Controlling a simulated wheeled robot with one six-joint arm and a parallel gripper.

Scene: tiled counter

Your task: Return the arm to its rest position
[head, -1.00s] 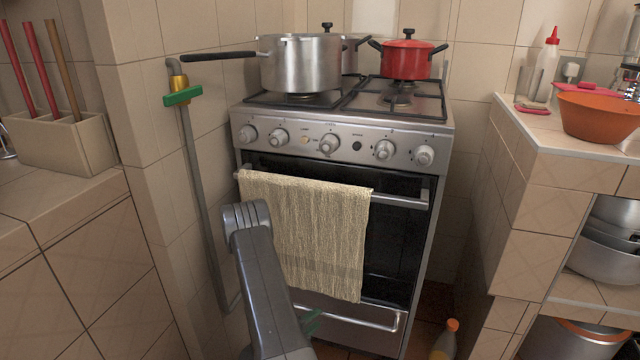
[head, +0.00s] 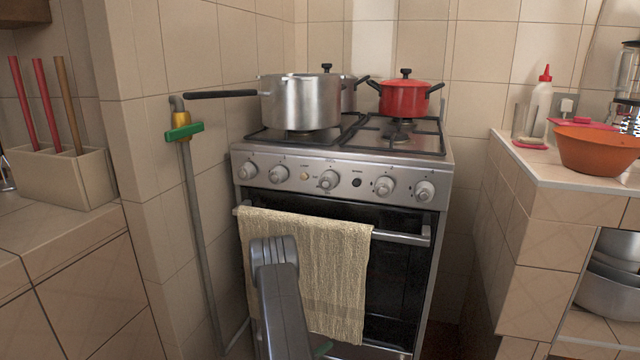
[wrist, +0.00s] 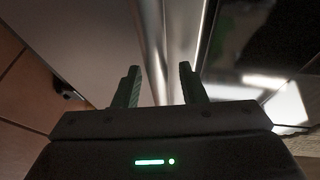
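My arm rises at the bottom of the head view in front of the stove's oven door, its grey link overlapping the beige towel (head: 330,270). In the head view my gripper is mostly hidden below the frame or behind my arm. In the wrist view my gripper (wrist: 158,86) has its two dark green fingers apart with nothing between them. Behind the fingers is a blurred pale metal surface with a bright vertical edge.
The stove (head: 400,172) stands ahead, with a silver pot (head: 300,103) and a red pot (head: 404,99) on top. A tiled counter (head: 560,205) with an orange bowl (head: 597,150) is at right. A gas pipe with a green valve handle (head: 184,132) runs down the left wall.

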